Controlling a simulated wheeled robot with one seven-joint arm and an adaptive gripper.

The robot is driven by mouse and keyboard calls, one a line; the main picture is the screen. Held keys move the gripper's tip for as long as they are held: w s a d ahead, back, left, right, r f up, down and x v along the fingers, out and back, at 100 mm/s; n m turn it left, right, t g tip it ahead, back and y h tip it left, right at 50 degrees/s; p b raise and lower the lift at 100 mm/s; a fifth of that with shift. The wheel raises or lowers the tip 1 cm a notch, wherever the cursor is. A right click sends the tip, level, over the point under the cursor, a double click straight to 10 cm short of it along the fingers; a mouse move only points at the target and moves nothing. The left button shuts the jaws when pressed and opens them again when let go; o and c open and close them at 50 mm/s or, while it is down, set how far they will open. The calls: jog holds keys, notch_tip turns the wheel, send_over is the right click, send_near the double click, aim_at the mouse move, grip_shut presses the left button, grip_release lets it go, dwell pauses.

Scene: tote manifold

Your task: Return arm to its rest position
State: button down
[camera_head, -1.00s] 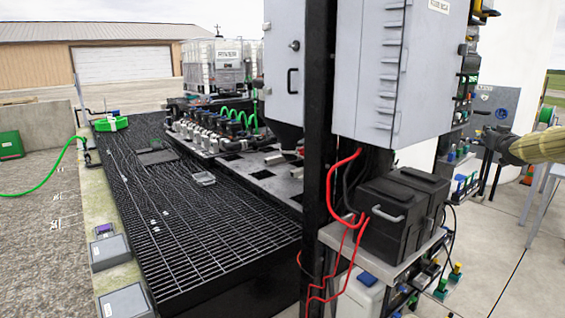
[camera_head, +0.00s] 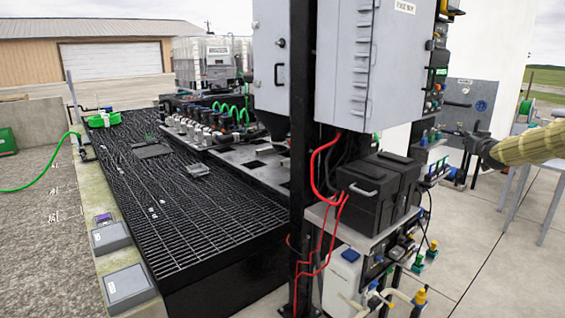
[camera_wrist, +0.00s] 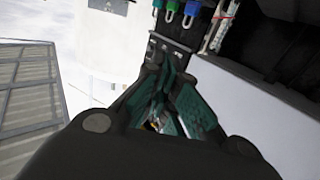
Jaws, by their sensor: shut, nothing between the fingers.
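My gripper (camera_head: 470,136) is at the right side of the head view, at the end of my yellowish sleeved arm. It points left toward the open space beside the grey cabinet (camera_head: 372,60). In the wrist view my gripper (camera_wrist: 165,110) is shut with nothing between its dark green fingers. Blue and green padlock-like pieces (camera_wrist: 180,12) show just beyond the fingertips in the wrist view; I cannot tell the exact gap.
A black battery box (camera_head: 378,190) with red cables stands on a shelf left of my gripper. A grey panel (camera_head: 470,100) on a white tank is behind it. A metal-legged table (camera_head: 545,190) stands at right. Concrete floor (camera_head: 490,250) below is clear.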

jog(key=a+f+n+g+y, duration=0.1)
jog(key=a+f+g+y, duration=0.1)
jog(key=a+f, duration=1.2)
jog(key=s+a+f+g+y, duration=0.1)
jog(key=s+a+f+g, duration=0.1)
jog(key=s+a+f, duration=0.55)
jog(key=s+a+f+n+g+y, duration=0.1)
jog(key=s+a+f, duration=0.2)
jog(key=a+f, duration=0.8)
jog(key=s+a+f+g+y, duration=0.15)
jog(key=s+a+f, duration=0.3)
jog(key=f, duration=0.95)
jog(key=s+a+f+g, duration=0.2)
jog(key=s+a+f, duration=0.25)
jog(key=s, duration=0.45)
jog(key=s+a+f+g, duration=0.2)
jog(key=s+a+f, duration=0.3)
jog(key=s, duration=0.4)
jog(key=s+a+f+g, duration=0.25)
jog(key=s+f, duration=0.35)
jog(key=s, duration=0.3)
jog(key=s+a+g, duration=0.1)
jog(key=s+a, duration=0.2)
jog(key=s, duration=1.1)
jog(key=s+a+f+n+g, duration=0.1)
jog(key=s+a+g, duration=0.1)
jog(key=s, duration=1.2)
jog(key=shift+a+g, duration=0.3)
jog(key=shift+a, duration=0.1)
jog(key=shift+w, duration=0.15)
